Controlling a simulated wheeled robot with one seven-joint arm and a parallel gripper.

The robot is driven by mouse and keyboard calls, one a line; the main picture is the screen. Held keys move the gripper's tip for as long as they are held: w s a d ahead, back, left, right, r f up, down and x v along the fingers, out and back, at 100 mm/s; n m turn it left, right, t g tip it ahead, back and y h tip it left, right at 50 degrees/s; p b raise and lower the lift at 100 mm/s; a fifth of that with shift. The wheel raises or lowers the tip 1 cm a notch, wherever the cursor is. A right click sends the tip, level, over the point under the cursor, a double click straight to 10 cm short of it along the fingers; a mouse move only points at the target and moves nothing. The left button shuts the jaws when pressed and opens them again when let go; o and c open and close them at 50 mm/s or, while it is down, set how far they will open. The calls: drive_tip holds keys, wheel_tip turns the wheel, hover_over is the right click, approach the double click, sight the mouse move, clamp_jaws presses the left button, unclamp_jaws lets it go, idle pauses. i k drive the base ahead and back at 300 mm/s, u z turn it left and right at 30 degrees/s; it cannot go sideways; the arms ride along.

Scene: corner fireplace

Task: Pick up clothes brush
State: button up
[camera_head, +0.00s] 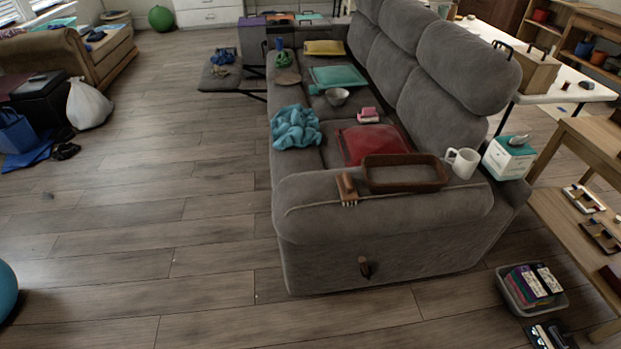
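A brush with a brown wooden back and pale bristles (347,189), which looks like the clothes brush, lies on the near armrest of the grey sofa (385,240). Its bristles are at the end towards me, near the armrest's front edge. A brown rectangular tray (405,186) lies just to its right on the same armrest. My gripper is not in this view.
A white mug (462,162) and a tissue box (509,158) stand right of the tray. The seats hold a blue cloth (296,127), a red cushion (373,144) and a bowl (337,96). A bin of boxes (531,289) stands at lower right. The wooden floor (170,240) left of the sofa is mostly clear.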

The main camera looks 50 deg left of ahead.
sight(348, 192)
drive_tip(key=u, duration=0.7)
drive_tip(key=i, duration=1.05)
drive_tip(key=u, duration=0.6)
